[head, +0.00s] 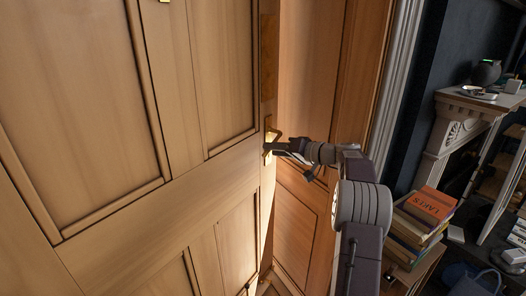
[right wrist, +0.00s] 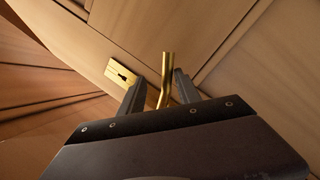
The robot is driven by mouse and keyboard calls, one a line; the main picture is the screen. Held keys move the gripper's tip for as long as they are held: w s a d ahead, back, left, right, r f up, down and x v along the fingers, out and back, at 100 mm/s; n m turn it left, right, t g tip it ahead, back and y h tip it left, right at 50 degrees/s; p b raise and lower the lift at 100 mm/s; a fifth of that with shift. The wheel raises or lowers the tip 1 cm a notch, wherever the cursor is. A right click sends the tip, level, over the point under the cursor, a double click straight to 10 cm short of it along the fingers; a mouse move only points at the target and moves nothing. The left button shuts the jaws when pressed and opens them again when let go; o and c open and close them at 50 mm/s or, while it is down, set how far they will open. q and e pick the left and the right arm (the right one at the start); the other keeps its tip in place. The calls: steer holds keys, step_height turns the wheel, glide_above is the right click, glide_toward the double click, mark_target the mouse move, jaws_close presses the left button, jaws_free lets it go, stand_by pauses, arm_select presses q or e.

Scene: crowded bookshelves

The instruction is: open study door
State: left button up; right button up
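The wooden panelled study door (head: 120,140) fills the left of the head view. Its free edge stands clear of the panelled wood behind it, so it looks ajar. A brass lever handle (head: 270,136) sits near that edge. My right gripper (head: 287,147) is at the handle. In the right wrist view, the brass lever (right wrist: 167,75) stands between the two fingers of my right gripper (right wrist: 158,90). The fingers are apart, with a visible gap on the left of the lever. A brass lock plate (right wrist: 122,75) shows left of them. My left gripper is not in view.
Panelled wood (head: 300,215) stands behind the door edge, with white trim (head: 399,75) on its right. A stack of books (head: 422,212) stands at the right, close to my right arm. A pale mantel (head: 450,125) with small objects is farther back.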

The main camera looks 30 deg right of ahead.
steer(key=shift+v, duration=1)
steer(key=shift+d+f, duration=0.1)
steer(key=shift+d, duration=0.05)
steer(key=shift+s, duration=0.15)
steer(key=f+b+v, duration=0.1)
steer(key=b+v, duration=0.1)
steer(key=v, duration=0.7)
steer(key=shift+s+d+b, duration=0.3)
steer(key=shift+d+b, duration=0.05)
steer(key=shift+d, duration=0.15)
